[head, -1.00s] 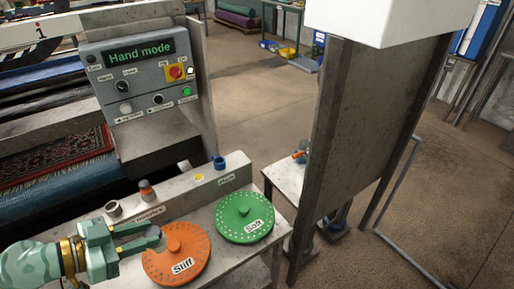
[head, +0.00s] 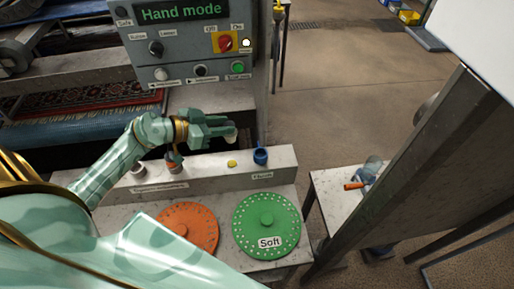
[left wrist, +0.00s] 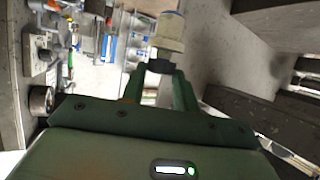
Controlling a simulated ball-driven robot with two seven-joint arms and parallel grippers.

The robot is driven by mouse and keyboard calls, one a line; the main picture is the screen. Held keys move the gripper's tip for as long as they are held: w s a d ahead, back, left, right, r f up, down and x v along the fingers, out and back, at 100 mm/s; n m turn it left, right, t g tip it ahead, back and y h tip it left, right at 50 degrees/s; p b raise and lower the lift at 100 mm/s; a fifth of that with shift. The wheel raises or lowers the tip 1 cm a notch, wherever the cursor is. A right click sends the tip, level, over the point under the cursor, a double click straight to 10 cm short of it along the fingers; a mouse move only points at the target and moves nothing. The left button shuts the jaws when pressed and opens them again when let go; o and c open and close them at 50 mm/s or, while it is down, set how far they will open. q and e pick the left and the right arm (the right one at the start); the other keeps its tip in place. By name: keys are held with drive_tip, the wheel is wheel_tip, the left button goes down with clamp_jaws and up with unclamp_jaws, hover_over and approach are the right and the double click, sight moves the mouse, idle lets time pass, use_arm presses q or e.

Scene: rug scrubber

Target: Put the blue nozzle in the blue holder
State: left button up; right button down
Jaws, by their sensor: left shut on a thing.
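My left gripper (head: 218,130) is shut on the nozzle, a pale cylinder (head: 231,134) just showing past its fingertips. In the left wrist view the pale cylinder (left wrist: 171,30) stands beyond the fingers, with a dark, bluish collar (left wrist: 160,67) between them. The blue holder (head: 261,157) is a small blue cup on the grey ledge, at the right end. The gripper is above and to the left of it in the head view, with the nozzle apart from the holder. My right gripper is not in view.
On the ledge (head: 205,175) are a yellow holder (head: 232,164), an orange piece (head: 174,165) and a pale cup (head: 138,167). An orange "Stiff" disc (head: 190,225) and green "Soft" disc (head: 255,238) lie in front. The control panel (head: 190,45) stands behind.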

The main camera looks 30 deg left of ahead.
use_arm(q)
drive_tip(key=w+d+f+b, duration=0.2)
drive_tip(key=f, duration=0.1)
drive_tip(key=w+d+f+b, duration=0.2)
drive_tip(key=f, duration=0.2)
drive_tip(key=w+d+f+b, duration=0.1)
drive_tip(key=d+f+b, duration=0.1)
drive_tip(key=d+f, duration=0.1)
drive_tip(key=shift+w+f, duration=0.4)
drive_tip(key=shift+f, duration=0.25)
drive_tip(key=shift+r, duration=0.25)
drive_tip(key=shift+f, duration=0.1)
drive_tip(key=o, duration=1.1)
